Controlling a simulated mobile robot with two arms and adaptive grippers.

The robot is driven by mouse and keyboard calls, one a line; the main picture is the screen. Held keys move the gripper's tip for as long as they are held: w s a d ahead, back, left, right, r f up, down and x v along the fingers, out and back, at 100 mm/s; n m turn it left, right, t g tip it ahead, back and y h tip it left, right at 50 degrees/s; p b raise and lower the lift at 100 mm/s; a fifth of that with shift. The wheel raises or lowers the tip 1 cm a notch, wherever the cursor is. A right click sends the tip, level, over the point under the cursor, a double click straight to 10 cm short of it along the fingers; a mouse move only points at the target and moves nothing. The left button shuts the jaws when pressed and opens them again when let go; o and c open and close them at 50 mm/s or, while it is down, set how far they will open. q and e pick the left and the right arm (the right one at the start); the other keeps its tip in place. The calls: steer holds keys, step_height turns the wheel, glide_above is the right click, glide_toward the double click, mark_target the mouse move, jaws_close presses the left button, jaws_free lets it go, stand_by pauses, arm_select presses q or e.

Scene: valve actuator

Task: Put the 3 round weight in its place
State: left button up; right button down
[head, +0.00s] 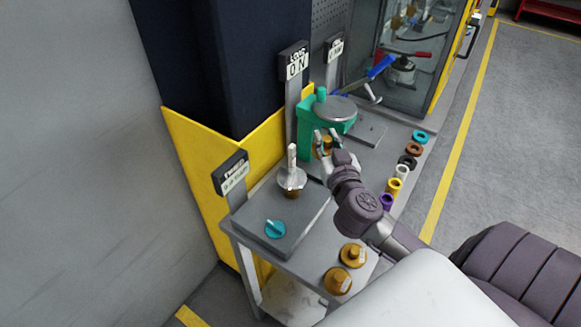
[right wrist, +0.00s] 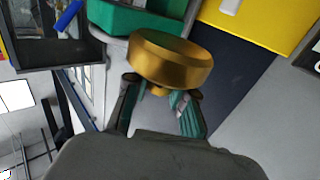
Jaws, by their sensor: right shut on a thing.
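My right gripper (head: 334,141) is shut on a round brass weight (right wrist: 170,58), which fills the top of the right wrist view between and beyond the two fingers (right wrist: 160,95). In the head view only a small part of this weight (head: 324,147) shows past the fingers. It is held near the front of the green device (head: 308,130) with a round silver plate (head: 335,109); I cannot tell whether they touch. Two more round brass weights (head: 353,254) (head: 338,281) sit on the near end of the bench. My left gripper is not in view.
A grey box with a teal knob (head: 276,229) and an upright spindle with a silver disc (head: 292,178) stands left of my arm. Several coloured rings (head: 397,185) line the bench's right edge. Display posts (head: 296,66) (head: 234,180) stand along the left side.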

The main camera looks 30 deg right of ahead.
steer(key=w+a+f, duration=0.1)
steer(key=a, duration=0.1)
steer(key=w+a+f, duration=0.1)
steer(key=a, duration=0.1)
steer(key=w+a+f, duration=0.2)
steer(key=shift+b, duration=0.4)
steer(key=shift+w+a+f, duration=0.1)
steer(key=shift+w+a, duration=0.1)
steer(key=shift+a, duration=0.05)
steer(key=shift+f, duration=0.3)
step_height(320, 180, down, 3)
steer(key=shift+r+b, duration=0.15)
steer(key=shift+b, duration=0.5)
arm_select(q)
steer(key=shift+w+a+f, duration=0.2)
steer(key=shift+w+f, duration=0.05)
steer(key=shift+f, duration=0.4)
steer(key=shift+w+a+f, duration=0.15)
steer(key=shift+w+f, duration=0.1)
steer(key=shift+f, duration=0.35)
arm_select(e)
steer(key=shift+f, duration=0.4)
steer(key=shift+f, duration=0.15)
steer(key=c, duration=1)
jaws_free()
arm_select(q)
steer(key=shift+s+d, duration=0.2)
